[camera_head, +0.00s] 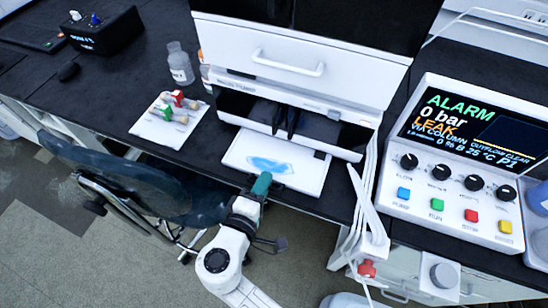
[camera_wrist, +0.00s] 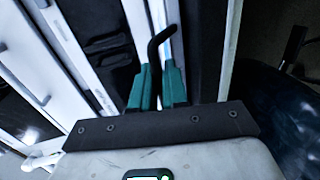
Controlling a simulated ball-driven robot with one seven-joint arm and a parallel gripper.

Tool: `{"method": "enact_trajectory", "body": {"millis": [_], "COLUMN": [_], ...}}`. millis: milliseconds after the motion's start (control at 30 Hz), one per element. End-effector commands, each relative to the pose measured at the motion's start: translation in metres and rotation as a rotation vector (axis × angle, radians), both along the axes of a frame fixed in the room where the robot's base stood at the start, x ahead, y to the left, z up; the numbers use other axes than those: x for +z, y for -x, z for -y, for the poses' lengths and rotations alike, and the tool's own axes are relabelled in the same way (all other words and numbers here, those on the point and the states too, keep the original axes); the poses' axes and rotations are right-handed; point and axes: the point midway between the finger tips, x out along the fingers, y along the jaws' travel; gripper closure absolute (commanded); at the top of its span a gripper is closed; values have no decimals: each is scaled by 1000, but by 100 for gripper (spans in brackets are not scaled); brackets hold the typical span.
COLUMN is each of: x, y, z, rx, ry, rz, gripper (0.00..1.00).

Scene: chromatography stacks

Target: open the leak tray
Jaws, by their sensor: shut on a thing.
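The leak tray (camera_head: 312,177) is a flat white tray with a blue puddle on it. In the head view it sticks out from the bottom of the white stack, over the bench edge. My gripper (camera_head: 262,184), with teal fingers, is at the tray's front edge. In the wrist view my gripper (camera_wrist: 157,88) is shut with a dark bent bar (camera_wrist: 158,42) between its fingers. The bar seems to be the tray's handle; the grip itself is mostly hidden in the head view.
Above is a white drawer front (camera_head: 285,55) with a handle. A control box (camera_head: 455,165) reading ALARM and LEAK stands right. A dark chair (camera_head: 140,180) stands left of my arm.

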Motion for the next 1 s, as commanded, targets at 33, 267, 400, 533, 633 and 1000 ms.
{"method": "enact_trajectory", "body": {"millis": [33,267,400,533,633,1000], "x": [-1,-1,-1,-1,-1,1], "y": [10,25,25,25,24,31], "z": [-4,-10,-10,-10,-10,-13], "rx": [5,2,2,2,2,2], "ry": [1,0,0,0,0,0], "rz": [-4,-2,-2,-2,-1,0], "gripper": [100,100,100,82,73,71]}}
